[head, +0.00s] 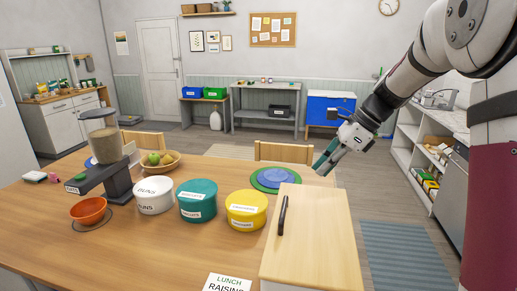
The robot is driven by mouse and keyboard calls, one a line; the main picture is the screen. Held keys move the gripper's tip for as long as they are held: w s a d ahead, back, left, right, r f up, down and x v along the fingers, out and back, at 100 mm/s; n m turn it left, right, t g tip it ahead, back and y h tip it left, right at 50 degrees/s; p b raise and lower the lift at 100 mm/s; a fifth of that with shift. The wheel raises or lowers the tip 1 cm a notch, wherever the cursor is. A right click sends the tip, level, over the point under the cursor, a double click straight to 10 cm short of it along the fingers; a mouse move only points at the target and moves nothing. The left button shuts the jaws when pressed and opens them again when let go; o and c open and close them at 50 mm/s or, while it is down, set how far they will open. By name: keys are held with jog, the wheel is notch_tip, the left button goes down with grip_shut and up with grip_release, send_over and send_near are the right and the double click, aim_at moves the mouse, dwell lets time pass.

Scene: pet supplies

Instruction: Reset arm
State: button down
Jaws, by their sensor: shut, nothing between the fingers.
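My arm reaches in from the upper right in the head view. My gripper (322,168) is shut and empty. It hangs in the air near the table's right far edge, pointing down and left. In the picture it lies just above the far end of a wooden box with a black handle (283,215). I cannot tell its exact height above the box or table.
The wooden table (120,255) holds a white tub (153,196), a teal tub (197,202), a yellow tub (246,210), a blue plate on a green mat (272,178), a fruit bowl (161,161), a dispenser (104,160) and an orange bowl (88,210). Shelves (425,150) stand right.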

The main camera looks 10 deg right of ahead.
jog(key=s+a+r+n+h, duration=0.1)
jog(key=s+a+r+n, duration=0.2)
jog(key=s+n, duration=0.3)
jog(key=s+a+r+n+h, duration=0.2)
jog(key=s+a+n, duration=0.2)
jog(key=s, duration=0.3)
jog(key=s+f+n+t+h+b, duration=0.1)
jog(key=s+f+n+t+h, duration=0.1)
jog(key=s+n, duration=1)
jog(key=shift+s+a+f+t+h, duration=0.3)
jog(key=shift+s+a+t+h, duration=0.15)
jog(key=shift+s, duration=0.3)
